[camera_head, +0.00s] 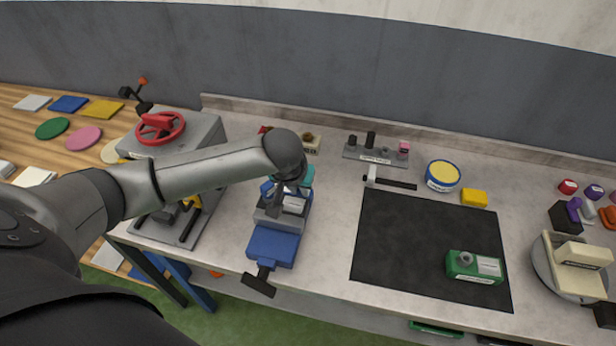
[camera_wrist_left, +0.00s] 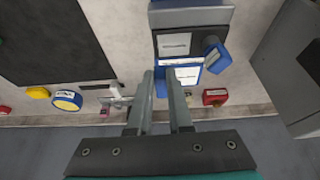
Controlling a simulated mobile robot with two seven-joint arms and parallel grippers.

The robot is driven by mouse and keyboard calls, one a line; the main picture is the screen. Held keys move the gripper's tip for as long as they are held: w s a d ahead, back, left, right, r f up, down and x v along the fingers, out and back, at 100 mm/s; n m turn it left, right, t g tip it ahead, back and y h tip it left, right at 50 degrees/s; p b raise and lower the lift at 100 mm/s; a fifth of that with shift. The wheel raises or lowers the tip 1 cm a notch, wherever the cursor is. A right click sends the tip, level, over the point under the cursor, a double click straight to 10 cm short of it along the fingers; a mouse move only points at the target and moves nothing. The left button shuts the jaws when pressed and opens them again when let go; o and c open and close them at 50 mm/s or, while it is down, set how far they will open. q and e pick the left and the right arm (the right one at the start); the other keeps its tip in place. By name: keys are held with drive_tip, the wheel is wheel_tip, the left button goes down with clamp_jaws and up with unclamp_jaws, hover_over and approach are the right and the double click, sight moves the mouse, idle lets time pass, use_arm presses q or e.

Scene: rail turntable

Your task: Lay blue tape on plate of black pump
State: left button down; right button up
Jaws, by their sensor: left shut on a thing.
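My left gripper (camera_head: 280,200) is at the blue vise (camera_head: 272,245), over its rear part, pointing down. In the left wrist view its two fingers (camera_wrist_left: 161,75) stand slightly apart, with a blue piece bearing a white label (camera_wrist_left: 187,75) at their tips; it looks gripped, but the contact is partly hidden. I cannot tell whether this piece is the blue tape. A round blue tub with a yellow top (camera_head: 442,175) stands behind the black mat. A black block (camera_head: 565,218) stands at the right by the round turntable (camera_head: 541,276); I cannot tell if it is the black pump. My right gripper is not in view.
A green labelled block (camera_head: 475,267) sits on the black mat (camera_head: 415,240), which is otherwise bare. A yellow block (camera_head: 474,198) and a grey peg stand (camera_head: 370,153) are behind it. A grey machine with a red handwheel (camera_head: 160,128) stands left of the vise.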

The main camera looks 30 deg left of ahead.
sight(301, 211)
use_arm(q)
drive_tip(key=shift+s+a, duration=0.1)
drive_tip(key=shift+a, duration=0.05)
drive_tip(key=shift+f+p, duration=0.35)
drive_tip(key=shift+f, duration=0.1)
drive_tip(key=shift+f+b, duration=1.15)
drive_tip(key=shift+f, duration=1.65)
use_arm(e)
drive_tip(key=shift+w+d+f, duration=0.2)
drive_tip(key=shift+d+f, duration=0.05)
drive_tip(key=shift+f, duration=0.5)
use_arm(q)
drive_tip(key=shift+p, duration=0.45)
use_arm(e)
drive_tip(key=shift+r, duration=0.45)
use_arm(q)
drive_tip(key=shift+f, duration=0.25)
